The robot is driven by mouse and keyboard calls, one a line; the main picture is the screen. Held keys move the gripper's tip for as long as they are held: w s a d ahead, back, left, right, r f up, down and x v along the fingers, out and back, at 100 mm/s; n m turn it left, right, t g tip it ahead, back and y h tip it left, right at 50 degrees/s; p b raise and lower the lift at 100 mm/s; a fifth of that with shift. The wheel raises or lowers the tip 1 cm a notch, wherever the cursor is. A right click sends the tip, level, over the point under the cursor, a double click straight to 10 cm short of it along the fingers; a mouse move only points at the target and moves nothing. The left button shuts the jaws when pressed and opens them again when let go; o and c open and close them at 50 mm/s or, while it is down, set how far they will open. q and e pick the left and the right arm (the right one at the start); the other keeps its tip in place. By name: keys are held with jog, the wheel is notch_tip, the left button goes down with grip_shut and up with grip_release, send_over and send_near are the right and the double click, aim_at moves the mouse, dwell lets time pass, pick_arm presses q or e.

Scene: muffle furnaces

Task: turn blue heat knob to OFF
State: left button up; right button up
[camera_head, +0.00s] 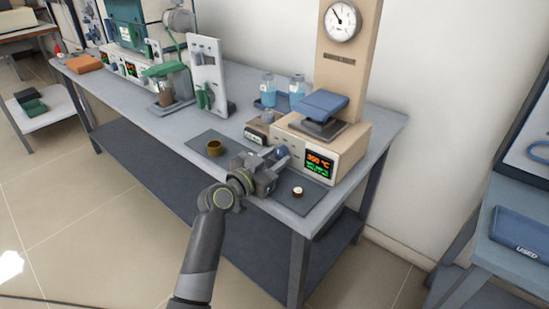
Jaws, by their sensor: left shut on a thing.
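The blue heat knob (281,151) is on the front of a beige heating unit (345,153), which has a display reading about 350 °C in orange above green digits. My left gripper (276,158) reaches in from below and is shut on the blue knob. The gripper body hides part of the knob and the lower front panel, so the knob's pointer and any OFF mark cannot be read. My right gripper is not in view.
A brass cup (214,148) and a small white-topped piece (298,191) are on the dark mat nearby. Blue-liquid bottles (268,90) stand behind.

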pick_arm(q)
jog(key=shift+n, duration=0.6)
jog(key=shift+n+p, duration=0.3)
jog(key=shift+n, duration=1.2)
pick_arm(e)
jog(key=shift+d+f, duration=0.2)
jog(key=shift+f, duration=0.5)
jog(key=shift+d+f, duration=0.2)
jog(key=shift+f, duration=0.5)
pick_arm(q)
jog(key=o, duration=1)
jog(key=shift+s, duration=0.1)
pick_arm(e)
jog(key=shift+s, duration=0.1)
